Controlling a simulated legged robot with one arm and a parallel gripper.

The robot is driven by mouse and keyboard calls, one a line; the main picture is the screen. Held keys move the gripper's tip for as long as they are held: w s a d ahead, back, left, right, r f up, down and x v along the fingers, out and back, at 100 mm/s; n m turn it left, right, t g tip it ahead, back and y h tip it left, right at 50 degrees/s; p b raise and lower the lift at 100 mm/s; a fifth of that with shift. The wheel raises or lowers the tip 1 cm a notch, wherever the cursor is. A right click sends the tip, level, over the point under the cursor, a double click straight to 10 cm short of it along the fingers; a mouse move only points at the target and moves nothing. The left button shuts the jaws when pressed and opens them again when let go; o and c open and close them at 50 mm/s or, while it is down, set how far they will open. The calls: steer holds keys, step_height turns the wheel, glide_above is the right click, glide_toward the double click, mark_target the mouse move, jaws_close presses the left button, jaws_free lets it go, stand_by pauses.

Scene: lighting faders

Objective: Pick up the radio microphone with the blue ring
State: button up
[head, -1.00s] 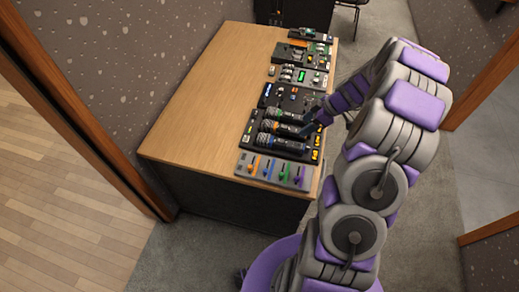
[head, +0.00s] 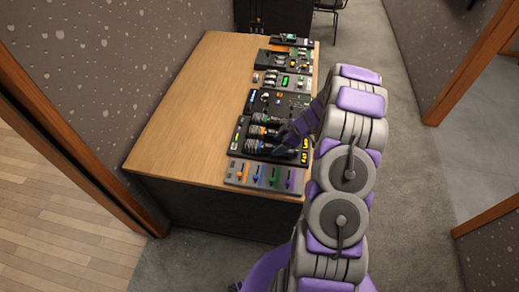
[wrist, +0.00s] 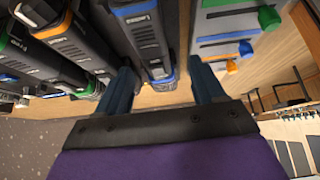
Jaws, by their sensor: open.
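The radio microphone with the blue ring (head: 252,146) lies in the black tray (head: 236,143), nearest the fader panel. In the wrist view the blue-ringed microphone (wrist: 146,34) runs between the two fingers of my gripper (wrist: 163,80), its blue-edged end low between them. My gripper is open, with one finger on each side of it; I see no contact. In the head view my gripper (head: 281,144) is over the right part of the microphones and hides their ends. Two other microphones, with orange (head: 254,132) and green rings, lie beside it.
A grey panel with coloured faders (head: 265,175) sits right in front of the tray; it also shows in the wrist view (wrist: 232,42). More control panels (head: 283,80) line the table's right side behind. The table's left part (head: 190,110) is clear.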

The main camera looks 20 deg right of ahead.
mark_target(275, 147)
steer(key=shift+d+f, duration=0.3)
steer(key=shift+d, duration=0.05)
steer(key=shift+w+f+b, duration=0.2)
steer(key=shift+f, duration=0.4)
steer(key=shift+w+f+b, duration=0.15)
steer(key=shift+w+f, duration=0.05)
steer(key=shift+f, duration=0.4)
steer(key=shift+w+a+f, duration=0.25)
steer(key=shift+a+f, duration=0.15)
steer(key=shift+a, duration=0.2)
steer(key=shift+w+a+f, duration=0.2)
steer(key=shift+a+f, duration=0.2)
steer(key=shift+a, duration=0.45)
steer(key=shift+d, duration=0.75)
steer(key=c, duration=0.5)
steer(key=shift+a, duration=0.45)
steer(key=c, duration=0.6)
steer(key=shift+d, duration=0.1)
jaws_close()
steer(key=shift+r, duration=0.1)
